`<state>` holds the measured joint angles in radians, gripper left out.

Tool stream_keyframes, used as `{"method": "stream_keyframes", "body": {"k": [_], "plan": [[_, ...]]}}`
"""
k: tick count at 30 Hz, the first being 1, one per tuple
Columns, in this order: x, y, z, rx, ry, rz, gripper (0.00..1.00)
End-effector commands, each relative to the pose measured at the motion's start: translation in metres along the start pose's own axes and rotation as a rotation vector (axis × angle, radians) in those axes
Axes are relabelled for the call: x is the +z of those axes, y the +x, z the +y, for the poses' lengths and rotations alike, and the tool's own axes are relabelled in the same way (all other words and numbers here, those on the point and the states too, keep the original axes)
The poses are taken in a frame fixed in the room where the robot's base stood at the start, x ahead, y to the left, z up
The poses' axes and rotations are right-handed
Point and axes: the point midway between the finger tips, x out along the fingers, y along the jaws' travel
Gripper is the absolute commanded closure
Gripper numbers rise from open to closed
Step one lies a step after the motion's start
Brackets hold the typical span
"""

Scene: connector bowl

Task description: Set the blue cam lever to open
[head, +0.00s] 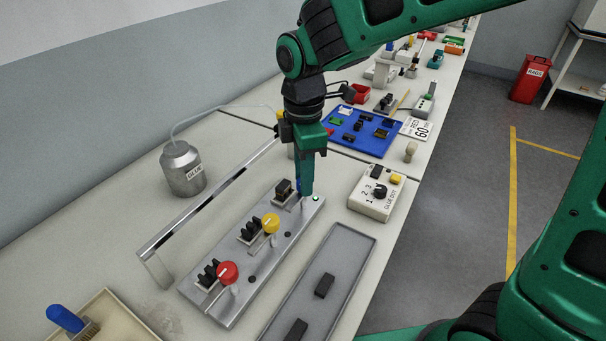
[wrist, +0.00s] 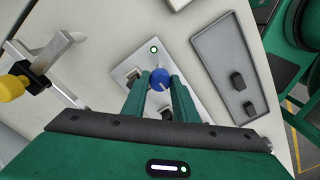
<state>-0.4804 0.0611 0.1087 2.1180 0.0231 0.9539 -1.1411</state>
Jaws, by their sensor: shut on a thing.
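The blue cam lever stands at the far end of a grey metal plate (head: 240,285). In the head view my gripper (head: 307,192) comes down over it and hides most of it; only a sliver of blue shows. In the wrist view the lever's round blue knob (wrist: 160,78) sits between the fingertips of my gripper (wrist: 160,88), which is shut on it. The lever's exact angle is hard to tell. A small lit green lamp (head: 316,198) is beside it on the plate. A yellow-knobbed lever (head: 271,223) and a red-knobbed lever (head: 228,272) stand nearer on the same plate.
A silver rail (head: 205,200) on posts runs along the plate's left side. A grey tray (head: 350,268) with dark blocks lies to the right, and a dial box (head: 383,193) behind it. A metal canister (head: 183,168) stands at left. A blue board (head: 362,132) lies beyond.

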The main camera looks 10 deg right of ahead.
Motion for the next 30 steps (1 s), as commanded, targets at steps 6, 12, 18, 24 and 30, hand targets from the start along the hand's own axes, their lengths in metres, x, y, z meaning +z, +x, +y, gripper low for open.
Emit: {"method": "stream_keyframes", "body": {"k": [6, 12, 18, 24, 30], "plan": [[0.003, -0.001, 0.004, 0.007, 0.013, -0.001, 0.96], [0.002, -0.001, 0.003, 0.006, 0.009, 0.000, 0.55], [0.001, -0.001, 0.002, 0.004, 0.006, 0.000, 0.55], [0.001, -0.016, 0.002, 0.006, 0.005, 0.001, 0.55], [0.001, -0.053, 0.003, 0.008, 0.006, 0.002, 0.55]]}}
